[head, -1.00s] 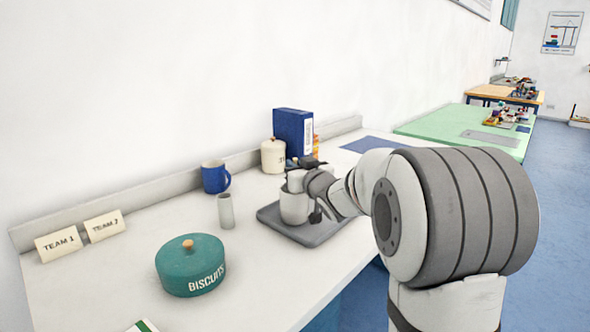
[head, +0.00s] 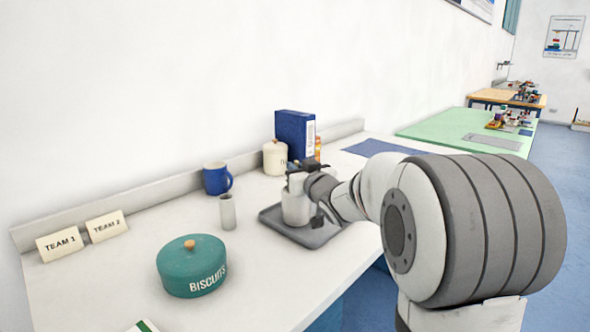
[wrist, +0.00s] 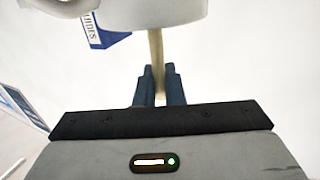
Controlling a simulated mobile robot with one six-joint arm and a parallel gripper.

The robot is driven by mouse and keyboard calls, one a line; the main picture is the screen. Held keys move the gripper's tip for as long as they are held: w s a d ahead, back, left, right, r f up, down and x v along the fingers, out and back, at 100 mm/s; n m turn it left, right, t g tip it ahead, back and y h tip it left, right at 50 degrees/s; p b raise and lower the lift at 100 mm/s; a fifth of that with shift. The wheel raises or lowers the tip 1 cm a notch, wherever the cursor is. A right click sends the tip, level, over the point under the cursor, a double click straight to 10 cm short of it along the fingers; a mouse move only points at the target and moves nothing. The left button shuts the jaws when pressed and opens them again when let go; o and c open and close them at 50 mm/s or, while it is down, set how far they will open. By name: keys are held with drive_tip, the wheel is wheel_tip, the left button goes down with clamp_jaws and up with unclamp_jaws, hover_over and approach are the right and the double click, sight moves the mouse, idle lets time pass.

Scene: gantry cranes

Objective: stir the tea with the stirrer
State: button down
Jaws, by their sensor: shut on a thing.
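A white mug (head: 295,209) stands on a grey tray (head: 325,237) in the head view. My gripper (head: 294,171) is just above the mug's rim. In the wrist view, my gripper (wrist: 157,88) has its two dark fingers shut on a thin pale wooden stirrer (wrist: 155,48). The mug (wrist: 135,12) is at the top of that view, and the stirrer runs from the fingers to its rim. The stirrer's far end is hidden by the mug, and the tea is not visible.
A blue mug (head: 216,178), a grey cylinder (head: 227,212) and a teal biscuit tin (head: 191,268) stand left of the tray. A cream canister (head: 275,158) and a blue binder (head: 295,134) stand behind it.

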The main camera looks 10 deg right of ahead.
drive_tip(key=shift+r+p, duration=3.65)
drive_tip(key=shift+r, duration=0.95)
